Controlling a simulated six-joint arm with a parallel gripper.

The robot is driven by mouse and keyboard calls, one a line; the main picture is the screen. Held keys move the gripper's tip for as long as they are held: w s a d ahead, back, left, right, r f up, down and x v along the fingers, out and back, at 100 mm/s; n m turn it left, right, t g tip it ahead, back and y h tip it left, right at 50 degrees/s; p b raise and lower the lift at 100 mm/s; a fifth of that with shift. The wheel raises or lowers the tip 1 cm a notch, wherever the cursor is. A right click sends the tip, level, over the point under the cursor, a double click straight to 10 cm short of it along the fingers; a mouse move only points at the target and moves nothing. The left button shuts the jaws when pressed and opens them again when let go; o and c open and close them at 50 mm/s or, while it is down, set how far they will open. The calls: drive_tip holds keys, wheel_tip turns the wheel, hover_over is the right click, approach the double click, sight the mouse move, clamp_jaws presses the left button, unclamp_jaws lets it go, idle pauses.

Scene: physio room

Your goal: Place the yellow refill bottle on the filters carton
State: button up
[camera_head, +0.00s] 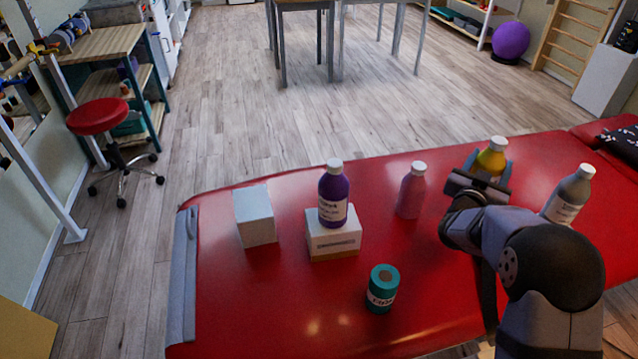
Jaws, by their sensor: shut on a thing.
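The yellow refill bottle (491,160) with a white cap is upright at the right back of the red padded table. My gripper (488,167) is shut around it, one finger on each side, and my wrist hides its lower part. I cannot tell whether it touches the table. A low white and tan carton (334,246) with a label too small to read stands at the middle. A purple bottle (333,193) stands upright on its top. A taller plain white box (255,216) stands to its left. I cannot read which one is the filters carton.
On the red table (240,300), a pink bottle (411,190) stands left of my gripper and a grey bottle (567,197) to its right. A teal can (382,288) stands near the front. The table's left front is clear.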

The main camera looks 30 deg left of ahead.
wheel_tip(320, 180, up, 14)
drive_tip(key=shift+r, duration=0.15)
drive_tip(key=shift+s+a+r, duration=0.1)
drive_tip(key=shift+a+r, duration=0.05)
drive_tip(key=shift+a, duration=0.35)
drive_tip(key=s+a+n+g+y, duration=0.1)
drive_tip(key=s+a+n+y, duration=0.4)
drive_tip(key=a, duration=1)
drive_tip(key=s+a+n+y, duration=0.1)
drive_tip(key=s+a+y, duration=0.45)
drive_tip(key=a, duration=0.85)
drive_tip(key=s+a+n+g+y, duration=0.4)
drive_tip(key=s+a, duration=1.4)
drive_tip(key=s, duration=0.3)
wheel_tip(320, 180, down, 15)
drive_tip(key=p, duration=0.1)
drive_tip(key=shift+w, duration=0.3)
